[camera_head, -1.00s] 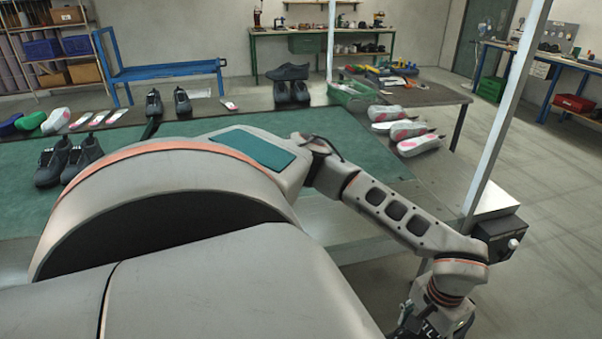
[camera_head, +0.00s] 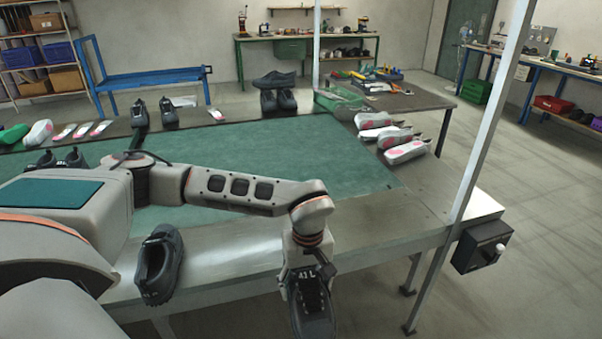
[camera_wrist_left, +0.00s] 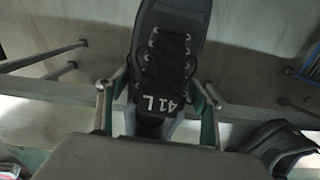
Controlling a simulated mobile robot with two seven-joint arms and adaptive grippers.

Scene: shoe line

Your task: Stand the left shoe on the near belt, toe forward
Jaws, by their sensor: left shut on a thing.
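The left shoe (camera_head: 313,312), dark grey with laces and a "41 L" mark, is in my left gripper (camera_head: 306,274). My left gripper is shut on it near the marked heel end. The shoe hangs in front of the near belt (camera_head: 232,246), its toe pointing down in the head view. In the left wrist view the shoe (camera_wrist_left: 172,45) lies between the two fingers, with its laces visible. A second dark shoe (camera_head: 163,262) stands on the near belt to the left; part of it shows in the left wrist view (camera_wrist_left: 275,148). My right gripper is not in view.
The green mat (camera_head: 290,150) lies behind the near belt. White-and-pink shoes (camera_head: 400,150) lie at its right end. A post (camera_head: 483,130) and a black control box (camera_head: 482,247) stand at the belt's right. The belt between the second shoe and my left gripper is clear.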

